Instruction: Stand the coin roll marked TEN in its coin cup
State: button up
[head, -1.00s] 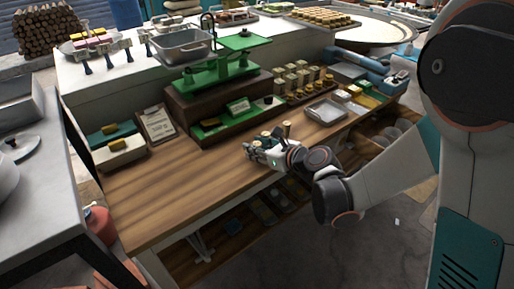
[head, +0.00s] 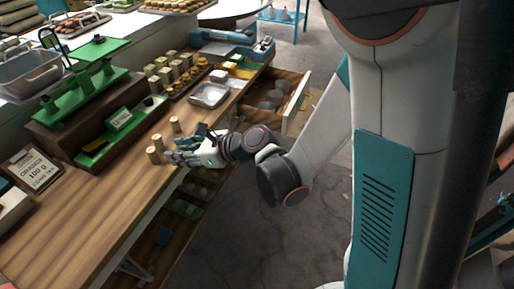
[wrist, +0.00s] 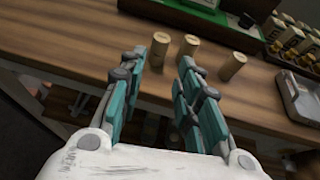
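Three pale tan cylindrical coin rolls stand upright on the wooden counter (head: 90,215). In the head view they are a back roll (head: 175,124), a middle roll (head: 158,142) and a front roll (head: 153,156). The wrist view shows a left roll (wrist: 159,48), a middle roll (wrist: 190,48) and a right roll (wrist: 232,66). No marking on them is legible, so I cannot tell which is TEN. My gripper (wrist: 165,70) is open and empty, low over the counter edge, its fingers pointing towards the rolls. I cannot identify the TEN cup.
A dark rack (head: 183,82) with several small blocks and cylinders stands behind the rolls. A metal tray (head: 210,94) lies to its right. A green scale (head: 88,85) on a brown stand is at the left. A drawer (head: 285,100) hangs open at the right.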

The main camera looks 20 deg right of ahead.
jog(key=s+d+r+n+h, duration=0.3)
jog(key=s+d+n, duration=0.2)
jog(key=d+n, duration=0.2)
jog(key=s+d+r+n+h, duration=0.2)
jog(key=s+d+n+h, duration=0.2)
jog(key=s+d+n, duration=0.2)
jog(key=s+d+r+n+h, duration=0.3)
jog(key=s+d+n, duration=0.2)
jog(key=d+n, duration=0.5)
jog(key=shift+s+r+n+h, duration=0.3)
jog(key=shift+s+n, duration=0.1)
jog(key=shift+n, duration=0.1)
jog(key=o, duration=0.4)
jog(key=shift+s+d+r+n+g, duration=0.1)
jog(key=shift+s+d+n+g, duration=0.2)
jog(key=shift+d+n, duration=0.15)
